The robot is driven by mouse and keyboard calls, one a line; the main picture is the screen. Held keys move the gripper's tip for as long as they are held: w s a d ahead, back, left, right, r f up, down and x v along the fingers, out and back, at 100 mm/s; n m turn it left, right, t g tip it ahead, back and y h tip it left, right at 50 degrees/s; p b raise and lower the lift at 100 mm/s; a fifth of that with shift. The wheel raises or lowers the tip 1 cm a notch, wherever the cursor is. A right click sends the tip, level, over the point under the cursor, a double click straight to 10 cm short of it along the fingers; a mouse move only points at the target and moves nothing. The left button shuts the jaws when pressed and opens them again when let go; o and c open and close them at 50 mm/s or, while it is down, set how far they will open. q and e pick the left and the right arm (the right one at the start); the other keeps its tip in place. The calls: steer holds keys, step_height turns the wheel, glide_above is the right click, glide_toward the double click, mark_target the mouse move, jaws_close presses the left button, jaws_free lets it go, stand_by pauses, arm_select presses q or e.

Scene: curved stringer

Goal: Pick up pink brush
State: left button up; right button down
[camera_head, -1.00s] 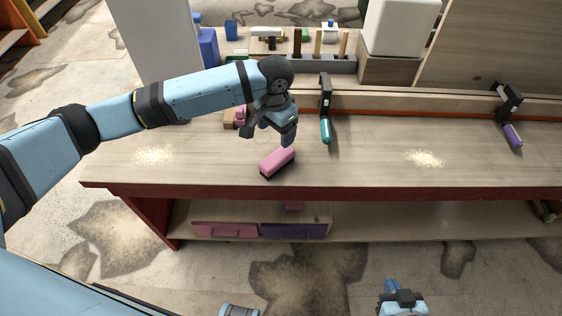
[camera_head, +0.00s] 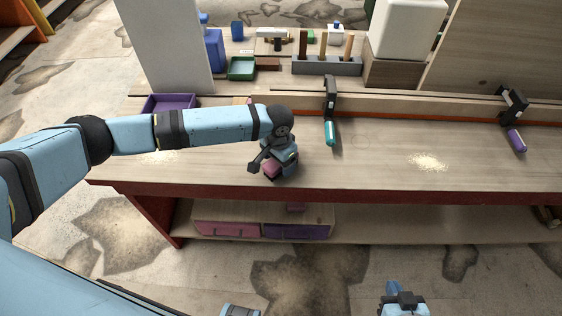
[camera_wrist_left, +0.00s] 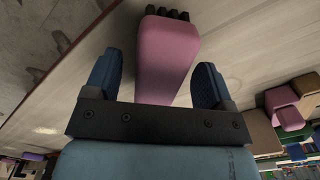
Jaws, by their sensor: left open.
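The pink brush (camera_head: 270,169) lies on the workbench top near its front edge, mostly hidden by my left gripper in the head view. In the left wrist view the pink brush (camera_wrist_left: 166,55) shows a pink block with dark bristles at its far end. My left gripper (camera_head: 272,170) is over the brush, open. In the left wrist view its two blue fingers (camera_wrist_left: 154,75) stand on either side of the brush, with gaps between them and it. My right gripper (camera_head: 402,300) is low at the bottom edge of the head view, away from the bench; its jaws are unclear.
A teal-handled clamp (camera_head: 330,130) and a purple-handled clamp (camera_head: 516,138) sit on the rail right of my left gripper. A purple tray (camera_head: 170,103) and green tray (camera_head: 241,68) stand behind.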

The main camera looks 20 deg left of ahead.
arm_select(q)
steer(key=shift+c, duration=0.4)
steer(key=c, duration=1.1)
steer(key=shift+o, duration=0.2)
step_height(320, 180, up, 20)
steer(key=shift+o, duration=1.3)
steer(key=shift+c, duration=0.2)
